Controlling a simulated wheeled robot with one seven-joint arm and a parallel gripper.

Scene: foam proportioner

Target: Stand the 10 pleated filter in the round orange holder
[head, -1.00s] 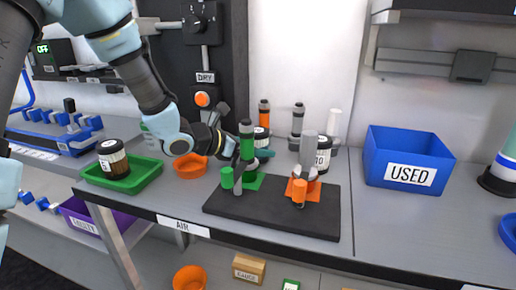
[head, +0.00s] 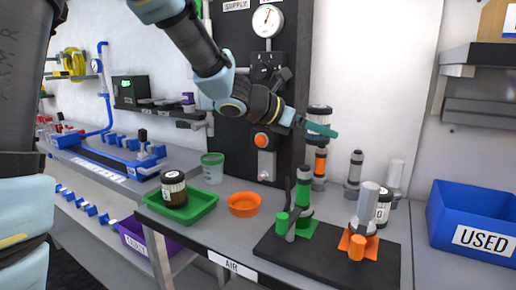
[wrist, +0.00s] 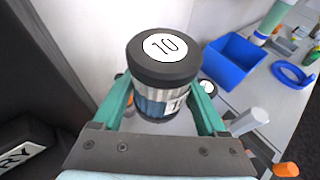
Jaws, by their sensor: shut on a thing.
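A filter with dark end caps and a round white "10" label (wrist: 165,45) is upright between my gripper's teal fingers in the wrist view. In the head view this filter (head: 319,110) is held in the air above the bench, before the wall. My gripper (head: 321,128) is shut on it. A round orange dish (head: 243,204) stands on the bench, below and left of the gripper, and looks empty. It is the only round orange holder I make out; the filter is well above it and apart from it.
A green tray (head: 205,211) with a dark jar (head: 174,189) and a green cup (head: 212,167) stand left of the dish. A black base (head: 300,257) carries green and orange fixtures. Behind are upright cylinders and another labelled jar (head: 383,209). A blue USED bin (head: 470,215) is right.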

